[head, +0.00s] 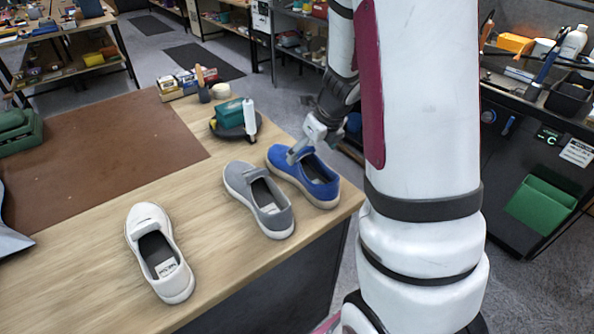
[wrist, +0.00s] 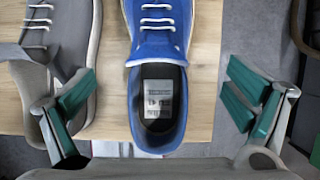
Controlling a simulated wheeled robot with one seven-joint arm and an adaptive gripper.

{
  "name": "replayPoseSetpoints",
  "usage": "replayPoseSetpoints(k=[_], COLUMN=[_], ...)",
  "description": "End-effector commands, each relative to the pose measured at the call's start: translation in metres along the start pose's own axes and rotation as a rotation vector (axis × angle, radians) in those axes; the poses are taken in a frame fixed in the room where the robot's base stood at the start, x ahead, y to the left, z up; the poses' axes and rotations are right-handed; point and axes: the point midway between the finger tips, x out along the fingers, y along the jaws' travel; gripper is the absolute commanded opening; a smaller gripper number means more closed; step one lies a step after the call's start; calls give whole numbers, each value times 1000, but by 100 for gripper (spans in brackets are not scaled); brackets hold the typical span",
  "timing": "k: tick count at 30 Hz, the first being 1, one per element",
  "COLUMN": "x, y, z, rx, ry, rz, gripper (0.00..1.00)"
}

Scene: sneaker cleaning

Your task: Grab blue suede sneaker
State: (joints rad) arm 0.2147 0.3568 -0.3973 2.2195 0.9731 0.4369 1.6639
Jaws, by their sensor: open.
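The blue suede sneaker (head: 312,184) stands on the wooden table near its right edge, with a pale sole. In the wrist view the blue sneaker (wrist: 160,50) lies between my fingers, its dark heel opening toward me and a label on the insole. My gripper (head: 302,140) is at the blue sneaker in the head view, partly hidden by my arm. In the wrist view my gripper (wrist: 158,108) is open, its green-padded fingers apart on either side of the shoe. The left finger overlaps the grey sneaker (wrist: 70,40) in the picture; I cannot tell whether they touch.
The grey sneaker (head: 258,200) stands close to the left of the blue one. A white sneaker (head: 158,252) stands farther left. A dark round tray (head: 236,128) with a green item and white bottle is behind. A brown mat (head: 110,150) covers the table's left part.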

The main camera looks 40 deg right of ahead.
Motion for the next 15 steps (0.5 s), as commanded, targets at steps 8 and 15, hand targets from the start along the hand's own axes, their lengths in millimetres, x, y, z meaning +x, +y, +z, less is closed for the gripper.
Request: replayPoseSetpoints(k=[8,15], x=[30,57], y=[0,0], z=[0,6], rx=[-1,-2], ry=[0,1], rz=[0,1], gripper=[97,97])
